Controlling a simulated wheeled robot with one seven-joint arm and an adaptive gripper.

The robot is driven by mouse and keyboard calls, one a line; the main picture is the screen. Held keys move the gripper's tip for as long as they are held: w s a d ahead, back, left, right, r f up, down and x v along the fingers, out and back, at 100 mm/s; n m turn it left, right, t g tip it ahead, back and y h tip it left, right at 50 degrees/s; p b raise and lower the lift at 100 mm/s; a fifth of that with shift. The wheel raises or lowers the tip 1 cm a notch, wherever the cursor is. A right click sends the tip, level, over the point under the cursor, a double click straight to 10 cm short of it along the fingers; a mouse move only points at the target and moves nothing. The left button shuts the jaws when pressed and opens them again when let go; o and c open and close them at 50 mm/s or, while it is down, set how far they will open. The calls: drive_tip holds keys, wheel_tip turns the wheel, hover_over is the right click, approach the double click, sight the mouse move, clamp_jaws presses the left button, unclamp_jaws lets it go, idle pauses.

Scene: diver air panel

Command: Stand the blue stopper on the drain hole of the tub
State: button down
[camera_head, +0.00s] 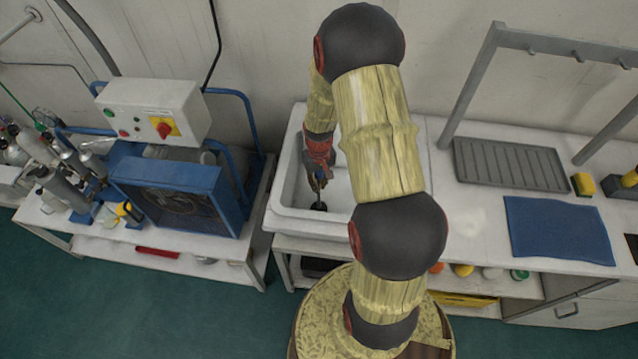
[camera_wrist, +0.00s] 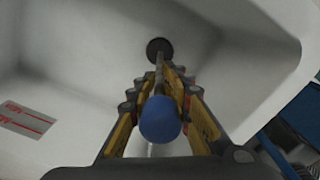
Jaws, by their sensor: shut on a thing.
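The blue stopper shows in the wrist view as a round blue knob (camera_wrist: 160,121) with a thin stem running away from the camera between my fingers. My gripper (camera_wrist: 160,82) is shut on it. In the head view, my gripper (camera_head: 319,184) points down inside the white tub (camera_head: 284,190). A dark round shape (camera_wrist: 159,48) lies at the far end of the stem, and it also shows below the fingers in the head view (camera_head: 319,206). I cannot tell whether it is the drain hole or the stopper's foot, nor whether the stopper touches the tub floor.
The tub walls rise around my gripper. A blue-framed unit (camera_head: 175,195) and a white control box (camera_head: 153,108) stand left of the tub. Right of it are a grey ribbed tray (camera_head: 511,165), a blue mat (camera_head: 559,230) and a grey rack frame (camera_head: 480,75).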

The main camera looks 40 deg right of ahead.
drive_tip(key=c, duration=1.6)
unclamp_jaws()
drive_tip(key=shift+o, duration=0.5)
drive_tip(key=o, duration=0.5)
drive_tip(key=shift+r+p, duration=3.1)
drive_tip(key=shift+r, duration=1.45)
